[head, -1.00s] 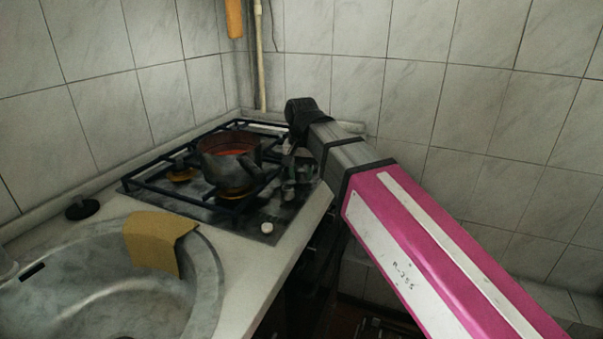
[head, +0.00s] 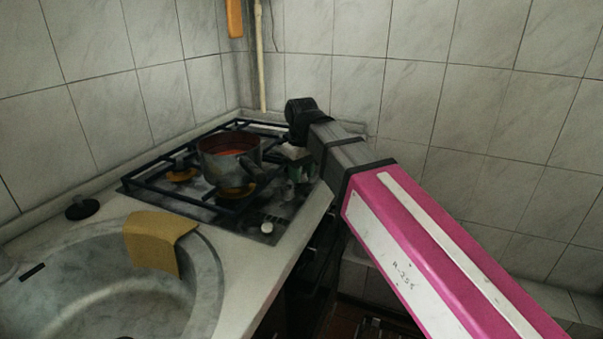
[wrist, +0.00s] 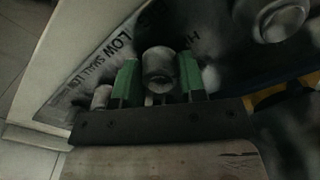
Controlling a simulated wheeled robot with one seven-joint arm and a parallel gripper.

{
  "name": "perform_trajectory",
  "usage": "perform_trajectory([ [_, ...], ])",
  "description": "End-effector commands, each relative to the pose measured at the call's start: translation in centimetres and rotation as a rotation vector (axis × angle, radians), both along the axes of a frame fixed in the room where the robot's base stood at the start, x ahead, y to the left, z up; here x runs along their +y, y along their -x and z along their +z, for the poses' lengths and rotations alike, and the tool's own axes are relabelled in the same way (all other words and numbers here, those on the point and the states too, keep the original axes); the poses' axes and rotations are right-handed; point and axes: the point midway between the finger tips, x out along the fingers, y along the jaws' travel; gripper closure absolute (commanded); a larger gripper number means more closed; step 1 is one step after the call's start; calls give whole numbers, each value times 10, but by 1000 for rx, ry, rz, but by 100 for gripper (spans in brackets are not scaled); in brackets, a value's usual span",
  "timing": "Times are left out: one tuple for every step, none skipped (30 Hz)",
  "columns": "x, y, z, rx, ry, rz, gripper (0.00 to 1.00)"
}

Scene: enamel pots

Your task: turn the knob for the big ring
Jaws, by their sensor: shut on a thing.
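My gripper (wrist: 159,84) has its green fingers on either side of a round grey knob (wrist: 158,66) in the wrist view, shut on it. Printed words such as "LOW" and "SMALL" show on the panel (wrist: 99,72) beside the knob. A smaller pale knob (wrist: 102,97) stands to the left, outside the fingers. In the head view my gripper (head: 298,168) is at the right edge of the stove (head: 210,195), partly hidden by my arm. I cannot tell which ring the held knob serves.
A white knob (head: 266,228) is at the stove's front corner. A yellow cloth (head: 155,240) hangs over the sink (head: 110,285). Tiled walls close off the back and right.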

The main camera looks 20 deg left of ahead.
Motion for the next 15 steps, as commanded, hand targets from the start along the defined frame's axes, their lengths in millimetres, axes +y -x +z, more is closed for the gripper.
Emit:
perform_trajectory([
  [0,0,0,0,-1,19,86],
  [0,0,0,0,-1,30,86],
  [0,0,0,0,-1,43,86],
  [0,0,0,0,-1,52,86],
  [0,0,0,0,-1,59,86],
  [0,0,0,0,-1,67,86],
  [0,0,0,0,-1,72,86],
  [0,0,0,0,-1,77,86],
  [0,0,0,0,-1,82,86],
  [0,0,0,0,-1,84,86],
  [0,0,0,0,-1,86,86],
  [0,0,0,0,-1,88,86],
  [0,0,0,0,-1,89,86],
  [0,0,0,0,-1,89,86],
  [0,0,0,0,-1,89,86],
])
